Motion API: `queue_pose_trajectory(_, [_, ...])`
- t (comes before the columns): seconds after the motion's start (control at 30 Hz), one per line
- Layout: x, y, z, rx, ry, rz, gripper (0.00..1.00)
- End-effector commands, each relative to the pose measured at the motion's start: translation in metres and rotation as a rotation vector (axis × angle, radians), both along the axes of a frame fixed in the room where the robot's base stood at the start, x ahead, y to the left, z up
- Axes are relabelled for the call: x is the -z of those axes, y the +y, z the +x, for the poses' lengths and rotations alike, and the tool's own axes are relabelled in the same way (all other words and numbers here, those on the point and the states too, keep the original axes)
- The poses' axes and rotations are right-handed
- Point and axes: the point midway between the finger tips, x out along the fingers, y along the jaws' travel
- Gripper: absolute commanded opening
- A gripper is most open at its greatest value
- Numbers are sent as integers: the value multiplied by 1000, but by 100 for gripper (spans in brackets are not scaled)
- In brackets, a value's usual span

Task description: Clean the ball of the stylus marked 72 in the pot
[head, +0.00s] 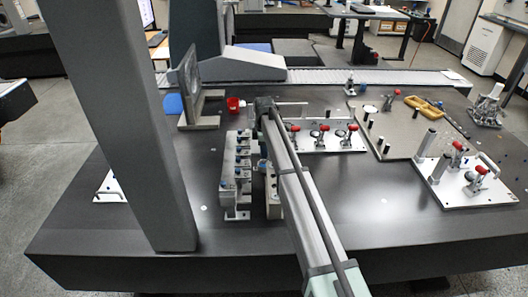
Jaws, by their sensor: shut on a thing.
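The end of my arm, with my gripper (264,108), is over the far end of a grey stylus rack (237,172). The fingers are mostly hidden behind the arm. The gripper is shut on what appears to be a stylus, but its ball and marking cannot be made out. The rack carries several small blue-topped parts, and their numbers are too small to read. A small red pot (234,104) stands just left of my gripper, beyond the rack. What is inside the pot cannot be seen.
A thick grey column (125,110) stands at left. A dark upright plate (188,85) stands behind the rack. Fixture plates with red clamps (325,137) (465,185) lie to the right, with a yellow part (424,106) on another plate. The dark table is clear at front right.

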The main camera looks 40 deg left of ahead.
Motion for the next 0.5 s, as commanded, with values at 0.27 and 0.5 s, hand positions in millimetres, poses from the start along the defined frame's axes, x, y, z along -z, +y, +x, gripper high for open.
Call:
queue_pose_trajectory(0.27, [-19,0,0,1,0,0,6])
queue_pose_trajectory(0.5, [-34,0,0,1,-1,1,6])
